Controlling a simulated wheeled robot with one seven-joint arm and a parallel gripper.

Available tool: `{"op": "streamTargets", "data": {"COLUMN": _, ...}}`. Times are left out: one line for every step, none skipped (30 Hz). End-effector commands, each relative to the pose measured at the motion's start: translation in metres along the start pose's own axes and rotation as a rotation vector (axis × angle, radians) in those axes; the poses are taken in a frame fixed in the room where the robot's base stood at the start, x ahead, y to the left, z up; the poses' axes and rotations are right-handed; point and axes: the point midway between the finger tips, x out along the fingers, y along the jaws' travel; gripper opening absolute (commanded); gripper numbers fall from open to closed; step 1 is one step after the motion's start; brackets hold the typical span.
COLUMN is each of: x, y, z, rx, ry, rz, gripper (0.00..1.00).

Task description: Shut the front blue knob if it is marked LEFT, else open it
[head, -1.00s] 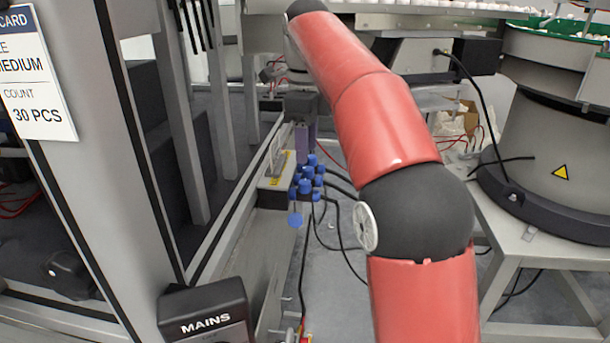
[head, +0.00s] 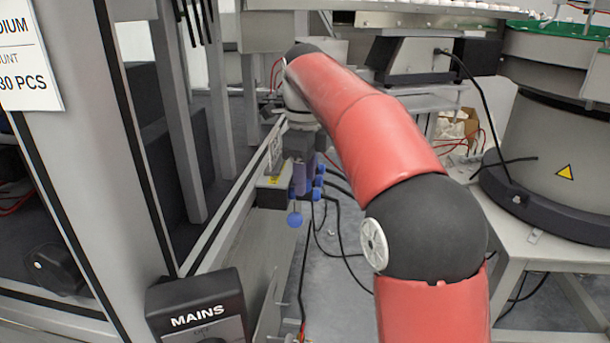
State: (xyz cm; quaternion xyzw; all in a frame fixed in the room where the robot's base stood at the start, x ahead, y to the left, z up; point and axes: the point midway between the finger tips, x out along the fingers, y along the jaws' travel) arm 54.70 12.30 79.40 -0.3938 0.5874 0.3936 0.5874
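A cluster of small blue knobs sits on a manifold at the middle left of the head view. The front blue knob (head: 295,220) hangs lowest and nearest, with its round face showing. Other blue knobs (head: 318,182) stand just behind it, at the right of the fingers. My gripper (head: 302,187) points down over the cluster, its purplish fingers in front of or among the rear knobs, above the front knob. Contact cannot be made out, nor whether the fingers are apart. A yellow label (head: 286,171) beside the knobs is too small to read.
A MAINS switch box (head: 197,308) stands at the lower left, beside a grey frame post (head: 90,150). Black hoses (head: 335,215) run from the manifold to the right. A bowl feeder (head: 548,135) on a white table stands at the right. My red arm covers the centre.

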Motion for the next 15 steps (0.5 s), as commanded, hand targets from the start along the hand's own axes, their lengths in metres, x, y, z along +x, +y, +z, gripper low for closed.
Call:
{"op": "streamTargets", "data": {"x": -0.0001, "y": 0.0, "z": 0.0, "rx": 0.0, "ry": 0.0, "rz": 0.0, "gripper": 0.35}}
{"op": "streamTargets", "data": {"x": -0.0002, "y": 0.0, "z": 0.0, "rx": 0.0, "ry": 0.0, "rz": 0.0, "gripper": 0.31}}
{"op": "streamTargets", "data": {"x": -0.0002, "y": 0.0001, "z": 0.0, "rx": 0.0, "ry": 0.0, "rz": 0.0, "gripper": 0.26}}
{"op": "streamTargets", "data": {"x": -0.0002, "y": 0.0001, "z": 0.0, "rx": 0.0, "ry": 0.0, "rz": 0.0, "gripper": 0.22}}
{"op": "streamTargets", "data": {"x": -0.0002, "y": 0.0001, "z": 0.0, "rx": 0.0, "ry": 0.0, "rz": 0.0, "gripper": 0.18}}
{"op": "streamTargets", "data": {"x": -0.0002, "y": 0.0001, "z": 0.0, "rx": 0.0, "ry": 0.0, "rz": 0.0, "gripper": 0.13}}
{"op": "streamTargets", "data": {"x": -0.0002, "y": 0.0001, "z": 0.0, "rx": 0.0, "ry": 0.0, "rz": 0.0, "gripper": 0.09}}
{"op": "streamTargets", "data": {"x": -0.0002, "y": 0.0001, "z": 0.0, "rx": 0.0, "ry": 0.0, "rz": 0.0, "gripper": 0.05}}
{"op": "streamTargets", "data": {"x": -0.0002, "y": 0.0001, "z": 0.0, "rx": 0.0, "ry": 0.0, "rz": 0.0, "gripper": 0.01}}
{"op": "streamTargets", "data": {"x": -0.0002, "y": 0.0001, "z": 0.0, "rx": 0.0, "ry": 0.0, "rz": 0.0, "gripper": 0.01}}
{"op": "streamTargets", "data": {"x": -0.0003, "y": 0.0002, "z": 0.0, "rx": -0.001, "ry": 0.0, "rz": 0.0, "gripper": 0.01}}
{"op": "streamTargets", "data": {"x": -0.0004, "y": 0.0002, "z": 0.0, "rx": -0.002, "ry": 0.0, "rz": 0.001, "gripper": 0.01}}
{"op": "streamTargets", "data": {"x": -0.0006, "y": 0.0002, "z": 0.0, "rx": -0.005, "ry": 0.0, "rz": 0.001, "gripper": 0.01}}
{"op": "streamTargets", "data": {"x": -0.0007, "y": 0.0002, "z": 0.0, "rx": -0.008, "ry": 0.0, "rz": 0.001, "gripper": 0.01}}
{"op": "streamTargets", "data": {"x": -0.001, "y": 0.0002, "z": -0.0001, "rx": -0.014, "ry": 0.0, "rz": 0.001, "gripper": 0.01}}
